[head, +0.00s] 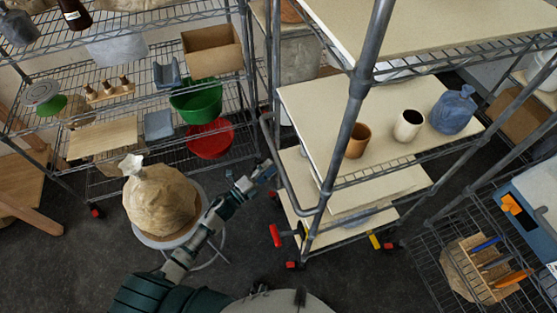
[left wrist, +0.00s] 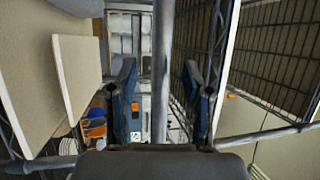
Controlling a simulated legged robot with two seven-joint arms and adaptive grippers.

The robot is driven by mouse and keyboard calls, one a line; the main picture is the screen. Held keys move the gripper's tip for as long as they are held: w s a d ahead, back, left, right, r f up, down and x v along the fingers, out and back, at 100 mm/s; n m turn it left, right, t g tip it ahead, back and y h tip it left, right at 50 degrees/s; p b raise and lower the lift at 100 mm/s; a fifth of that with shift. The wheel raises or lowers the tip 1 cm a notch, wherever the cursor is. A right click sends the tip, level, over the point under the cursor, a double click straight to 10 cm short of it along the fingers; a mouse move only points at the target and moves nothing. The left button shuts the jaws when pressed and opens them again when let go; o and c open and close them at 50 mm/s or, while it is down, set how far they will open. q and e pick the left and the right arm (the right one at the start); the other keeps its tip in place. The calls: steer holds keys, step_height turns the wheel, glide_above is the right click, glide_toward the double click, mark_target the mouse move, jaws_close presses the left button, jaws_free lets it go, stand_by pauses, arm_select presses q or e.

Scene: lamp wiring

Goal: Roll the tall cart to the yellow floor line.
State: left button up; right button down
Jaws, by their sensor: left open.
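The tall cart (head: 352,130) stands right of centre in the head view, with grey posts, beige shelves and red casters. Its bent grey tube handle (head: 283,181) sticks out on its left side. My left gripper (head: 268,170) is close beside this handle. In the left wrist view my left gripper (left wrist: 160,100) is open, and a vertical grey bar (left wrist: 161,45) shows between its fingers. I cannot tell whether they touch it. I cannot make out a yellow floor line in either view. My right gripper is not in view.
A brown cup (head: 357,141), a white cup (head: 408,125) and a blue bag (head: 454,110) stand on the cart. A stool with a tan sack (head: 160,203) stands left of my arm. A wire rack (head: 150,78) is at the back left, another cart (head: 470,235) at the right.

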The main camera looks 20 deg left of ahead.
mark_target(278, 162)
arm_select(q)
steer(key=x, duration=0.4)
steer(key=shift+d, duration=0.15)
steer(key=shift+w+d+r, duration=0.1)
steer(key=shift+d+r, duration=0.05)
steer(key=shift+d, duration=0.5)
steer(key=shift+a, duration=0.25)
steer(key=c, duration=0.6)
steer(key=shift+a, duration=0.25)
jaws_close()
